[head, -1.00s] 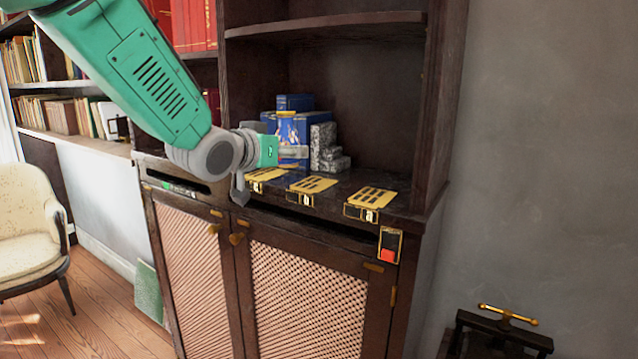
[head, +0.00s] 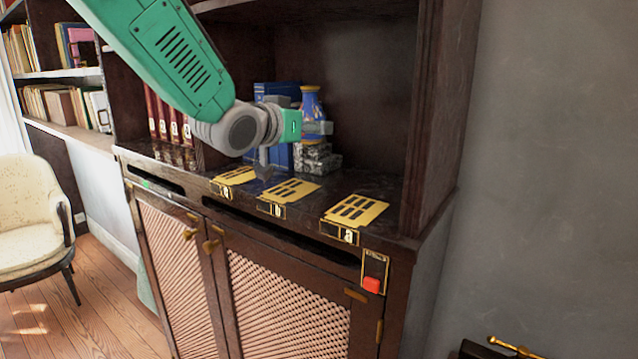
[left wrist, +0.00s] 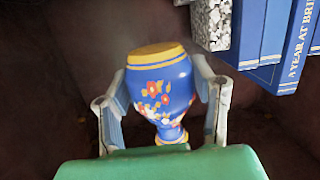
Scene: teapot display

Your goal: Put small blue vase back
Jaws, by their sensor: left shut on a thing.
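The small blue vase (head: 311,101) has a yellow rim and red and white flowers. My left gripper (head: 318,129) is shut on it and holds it roughly upright inside the cabinet niche, in front of or above the grey speckled blocks. In the left wrist view, the vase (left wrist: 160,92) sits between the two fingers of my left gripper (left wrist: 160,108), with its yellow end away from the palm. In the head view a finger hides part of its lower body. My right gripper is in neither view.
Blue books (head: 272,94) and grey speckled blocks (head: 318,160) stand in the niche; the books also show in the left wrist view (left wrist: 262,45). Several yellow slotted plates (head: 355,208) lie along the shelf's front edge. A red button (head: 372,285) is below right. The niche's right side is clear.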

